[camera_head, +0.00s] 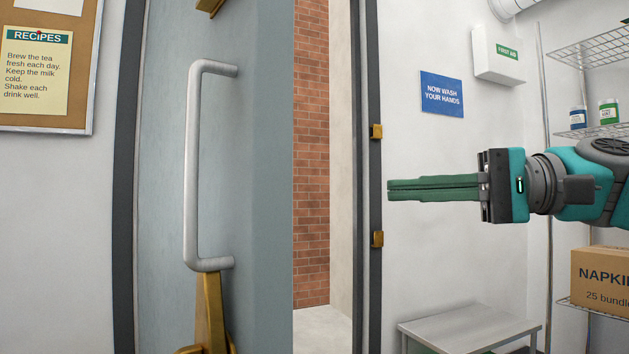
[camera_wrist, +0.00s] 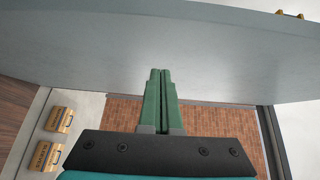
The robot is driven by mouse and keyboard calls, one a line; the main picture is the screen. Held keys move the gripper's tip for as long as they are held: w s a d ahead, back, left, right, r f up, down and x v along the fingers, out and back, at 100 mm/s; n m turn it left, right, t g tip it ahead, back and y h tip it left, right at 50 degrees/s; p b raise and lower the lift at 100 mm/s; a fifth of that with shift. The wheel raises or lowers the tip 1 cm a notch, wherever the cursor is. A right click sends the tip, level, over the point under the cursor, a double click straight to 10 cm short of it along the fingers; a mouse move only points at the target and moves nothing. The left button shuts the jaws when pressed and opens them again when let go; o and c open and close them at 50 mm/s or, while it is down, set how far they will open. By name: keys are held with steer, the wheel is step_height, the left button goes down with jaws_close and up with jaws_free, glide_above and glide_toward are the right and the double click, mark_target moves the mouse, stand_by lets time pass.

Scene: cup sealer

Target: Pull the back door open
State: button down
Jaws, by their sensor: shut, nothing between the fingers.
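The blue-grey back door (camera_head: 255,130) stands partly open in the head view. A gap lies between its right edge and the dark door frame (camera_head: 373,95). A long pale pull handle (camera_head: 192,165) is upright on the door. My gripper (camera_head: 390,190) is at the right, pointing left, its green fingers together and empty. It is apart from the handle and overlaps the frame's right side in the picture. In the wrist view the closed fingers (camera_wrist: 160,72) point at a broad grey-blue panel (camera_wrist: 130,50), which looks like the door; I cannot tell whether they touch it.
A brick wall (camera_head: 311,150) shows through the gap. Brass fittings (camera_head: 376,131) sit on the frame, and a brass piece (camera_head: 208,310) is below the handle. A low grey table (camera_head: 470,325) and a wire shelf with a napkin box (camera_head: 600,280) stand at the right.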

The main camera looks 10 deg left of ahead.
steer(key=s+a+r+b, duration=0.1)
steer(key=s+a+b, duration=0.1)
steer(key=a, duration=0.9)
steer(key=shift+s+a, duration=0.3)
steer(key=shift+s, duration=0.05)
steer(key=shift+r, duration=0.1)
steer(key=s+a+m+t+p, duration=0.1)
steer(key=s+a+t, duration=0.1)
steer(key=s+a, duration=1.3)
steer(key=shift+s+a+p, duration=0.3)
steer(key=shift+a+p, duration=0.05)
steer(key=shift+a, duration=0.85)
steer(key=shift+w+d, duration=0.1)
steer(key=shift+d, duration=0.05)
